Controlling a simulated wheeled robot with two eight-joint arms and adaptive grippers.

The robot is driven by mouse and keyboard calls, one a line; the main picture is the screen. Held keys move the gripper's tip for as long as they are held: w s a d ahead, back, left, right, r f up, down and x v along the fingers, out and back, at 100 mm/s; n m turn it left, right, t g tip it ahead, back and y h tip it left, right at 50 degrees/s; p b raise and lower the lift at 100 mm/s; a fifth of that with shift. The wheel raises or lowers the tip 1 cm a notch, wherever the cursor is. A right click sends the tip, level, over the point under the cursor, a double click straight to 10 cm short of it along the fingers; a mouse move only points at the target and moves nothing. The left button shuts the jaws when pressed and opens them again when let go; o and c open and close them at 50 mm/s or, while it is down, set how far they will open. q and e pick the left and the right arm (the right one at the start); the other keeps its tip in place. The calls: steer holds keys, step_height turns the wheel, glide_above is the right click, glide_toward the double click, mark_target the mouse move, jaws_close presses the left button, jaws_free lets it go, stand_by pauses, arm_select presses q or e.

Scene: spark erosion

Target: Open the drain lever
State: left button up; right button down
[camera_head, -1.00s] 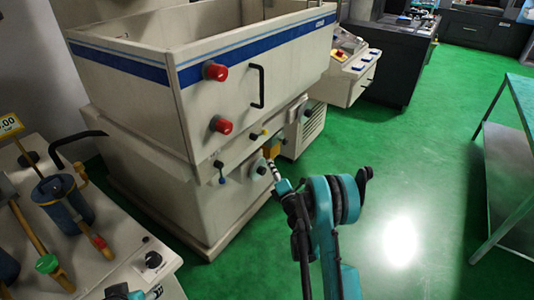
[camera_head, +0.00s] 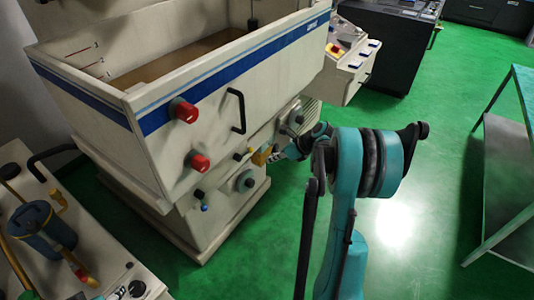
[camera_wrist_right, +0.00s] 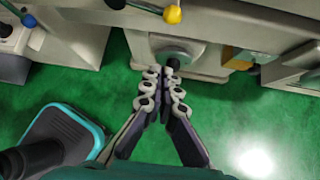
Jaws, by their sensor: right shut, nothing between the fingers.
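The cream machine tank (camera_head: 150,170) carries several small controls low on its front, and I cannot tell for sure which is the drain lever. A round grey flange with a dark hub (camera_head: 245,181) also shows in the right wrist view (camera_wrist_right: 178,56). A yellow ball knob (camera_wrist_right: 172,14) and a yellow block with a black end (camera_wrist_right: 238,58) are near it. My left gripper is out of view.
Two red knobs (camera_head: 184,111) and a black handle (camera_head: 238,110) stick out above the small controls. A blue-tipped knob (camera_head: 203,207) is low on the tank. A bench with tools (camera_head: 105,255) is at left.

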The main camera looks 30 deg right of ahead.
mark_target(244, 154)
steer(key=b+x, duration=0.2)
steer(key=x, duration=0.6)
steer(key=r, duration=0.1)
steer(key=w+r, duration=0.1)
steer(key=r, duration=0.1)
steer(key=shift+w+r+b, duration=0.4)
steer(key=shift+r, duration=0.1)
steer(key=shift+w+d+r+p, duration=0.15)
steer(key=shift+w+r+p, duration=0.15)
steer(key=shift+r+p, duration=0.35)
